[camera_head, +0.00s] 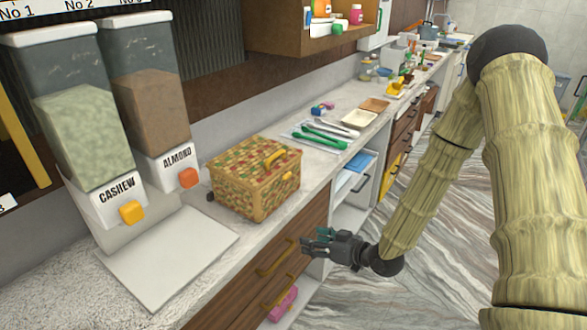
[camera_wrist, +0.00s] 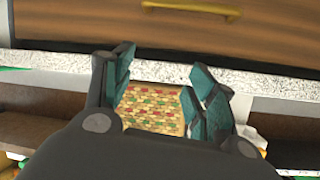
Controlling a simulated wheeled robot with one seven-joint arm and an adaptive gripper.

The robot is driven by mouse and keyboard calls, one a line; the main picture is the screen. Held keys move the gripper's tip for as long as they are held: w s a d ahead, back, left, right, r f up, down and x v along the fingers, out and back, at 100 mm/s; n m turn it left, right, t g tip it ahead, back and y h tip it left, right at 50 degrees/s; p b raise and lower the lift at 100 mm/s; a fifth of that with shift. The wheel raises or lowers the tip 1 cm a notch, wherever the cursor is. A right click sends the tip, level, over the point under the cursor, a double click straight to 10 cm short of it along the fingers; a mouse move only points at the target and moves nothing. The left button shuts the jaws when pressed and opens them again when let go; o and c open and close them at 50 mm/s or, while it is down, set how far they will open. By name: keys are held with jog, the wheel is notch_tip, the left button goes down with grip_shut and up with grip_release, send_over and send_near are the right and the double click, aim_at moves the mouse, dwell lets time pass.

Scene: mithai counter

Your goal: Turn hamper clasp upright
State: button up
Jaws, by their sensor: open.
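The hamper (camera_head: 240,190) is a woven box with a red, green and yellow pattern and a lid, standing on the counter in the head view. A yellow handle-like piece (camera_head: 275,157) lies on its lid. The fingers and palm hide the rest.
Cashew (camera_head: 75,110) and almond (camera_head: 150,100) dispensers stand left of the hamper, with a white board (camera_head: 165,255) before them. Green tongs (camera_head: 322,138) and a cream tray (camera_head: 358,119) lie beyond it. Wooden drawers with yellow handles (camera_head: 277,258) are below the counter, beside my gripper.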

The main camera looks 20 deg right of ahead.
aim_at(289, 176)
jog(key=w+d+r+n+t+y+p, duration=0.1)
jog(key=w+d+r+n+y, duration=0.1)
jog(key=r, duration=0.6)
jog(key=w+d+r+n+t+y+p, duration=0.1)
jog(key=w+r+t, duration=0.1)
jog(key=r, duration=0.5)
jog(key=p+x, duration=0.3)
jog(key=x, duration=0.7)
jog(key=shift+s+a, duration=0.1)
jog(key=shift+a, duration=0.05)
jog(key=c, duration=1)
